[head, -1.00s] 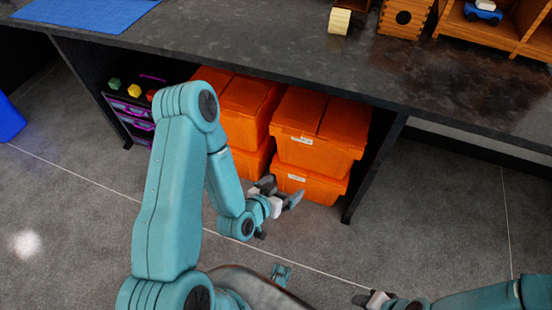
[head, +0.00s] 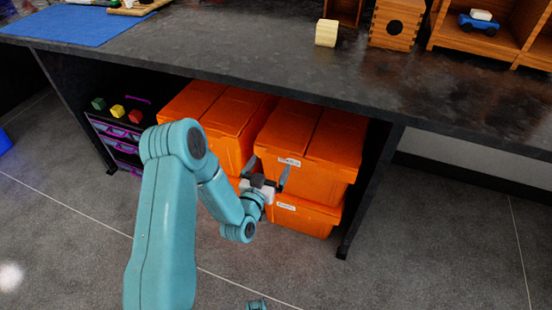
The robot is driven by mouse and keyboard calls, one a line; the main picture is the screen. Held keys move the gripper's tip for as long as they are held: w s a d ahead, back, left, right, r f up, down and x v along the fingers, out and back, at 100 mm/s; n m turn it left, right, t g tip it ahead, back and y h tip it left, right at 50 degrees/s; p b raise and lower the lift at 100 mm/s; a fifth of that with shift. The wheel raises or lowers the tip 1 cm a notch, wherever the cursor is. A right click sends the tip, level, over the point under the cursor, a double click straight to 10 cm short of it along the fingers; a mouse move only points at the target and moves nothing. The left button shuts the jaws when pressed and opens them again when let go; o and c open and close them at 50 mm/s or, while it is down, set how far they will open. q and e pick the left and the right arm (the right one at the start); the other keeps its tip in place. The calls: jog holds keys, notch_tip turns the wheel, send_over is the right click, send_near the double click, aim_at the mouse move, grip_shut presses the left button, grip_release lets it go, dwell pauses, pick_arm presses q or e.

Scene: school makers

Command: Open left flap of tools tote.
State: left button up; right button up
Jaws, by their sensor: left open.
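Orange totes with two-flap lids are stacked under the bench. The upper right tote (head: 325,168) has a white label on its front and both flaps down: the left flap (head: 289,131) and the right flap (head: 337,138). The upper left tote (head: 228,146) is also shut and partly hidden by my left arm. The lower right tote (head: 308,222) carries a label too. The labels are too small to read, so I cannot tell which is the tools tote. My left gripper (head: 268,168) is open and empty, in front of the upper right tote's left side.
The dark bench top (head: 240,52) overhangs the totes closely. A bench leg (head: 363,200) stands to their right. A drawer unit (head: 118,145) with coloured cubes on top is at left. The floor (head: 430,240) in front and to the right is clear.

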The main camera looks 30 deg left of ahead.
aim_at(275, 156)
pick_arm(q)
jog(key=shift+b+x, duration=0.3)
jog(key=shift+x, duration=2.05)
jog(key=shift+d, duration=0.15)
jog(key=c, duration=1.5)
